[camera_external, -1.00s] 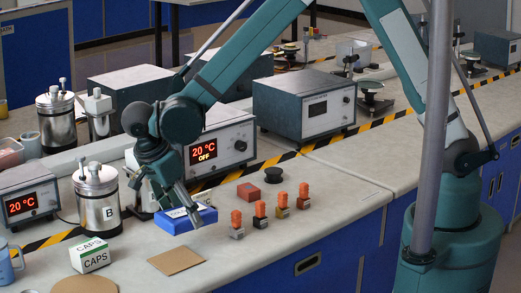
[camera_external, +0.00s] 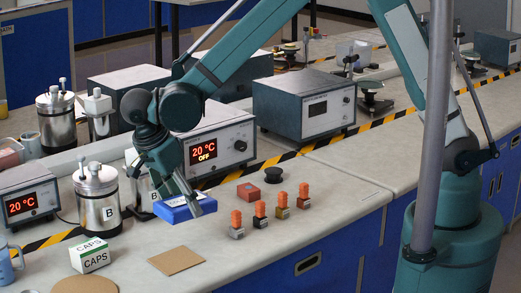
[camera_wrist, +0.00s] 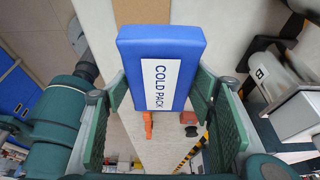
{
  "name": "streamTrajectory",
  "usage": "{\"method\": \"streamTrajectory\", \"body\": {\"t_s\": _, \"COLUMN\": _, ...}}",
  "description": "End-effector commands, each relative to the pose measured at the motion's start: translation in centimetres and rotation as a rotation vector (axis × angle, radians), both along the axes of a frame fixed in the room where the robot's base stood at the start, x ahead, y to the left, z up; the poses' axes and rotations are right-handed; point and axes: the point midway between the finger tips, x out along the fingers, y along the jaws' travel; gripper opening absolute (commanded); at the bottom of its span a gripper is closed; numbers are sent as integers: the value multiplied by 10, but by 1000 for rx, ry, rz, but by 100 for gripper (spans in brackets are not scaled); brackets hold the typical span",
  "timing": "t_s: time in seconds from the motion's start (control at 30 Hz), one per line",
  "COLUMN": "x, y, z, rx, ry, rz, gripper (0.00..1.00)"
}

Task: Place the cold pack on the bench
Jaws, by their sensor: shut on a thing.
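The cold pack (camera_external: 180,211) is a blue block with a white label. In the wrist view the cold pack (camera_wrist: 187,52) shows its "COLD PACK" label and sits between my two green fingers. My gripper (camera_external: 194,203) is shut on it, and one finger hides part of it in the external view. The pack appears held a little above the grey bench (camera_external: 262,235), roughly level; the exact gap cannot be told.
A cardboard square (camera_external: 176,261) and a CAPS box (camera_external: 91,256) lie toward the front left. Several orange-topped pieces (camera_external: 260,211) stand to the right, with a red block (camera_external: 248,192) behind. A steel canister marked B (camera_external: 98,205) stands left. Bare bench lies in front of the pack.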

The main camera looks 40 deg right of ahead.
Motion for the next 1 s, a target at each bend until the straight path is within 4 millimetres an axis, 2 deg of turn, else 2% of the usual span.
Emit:
{"method": "streamTrajectory", "body": {"t_s": 0.57, "x": 0, "y": 0, "z": 5, "rx": 0, "ry": 0, "rz": 0, "gripper": 36}}
{"method": "streamTrajectory", "body": {"t_s": 0.77, "x": 0, "y": 0, "z": 26, "rx": -1, "ry": 0, "rz": 0, "gripper": 36}}
{"method": "streamTrajectory", "body": {"t_s": 1.0, "x": 0, "y": 0, "z": 68, "rx": -2, "ry": 0, "rz": 0, "gripper": 36}}
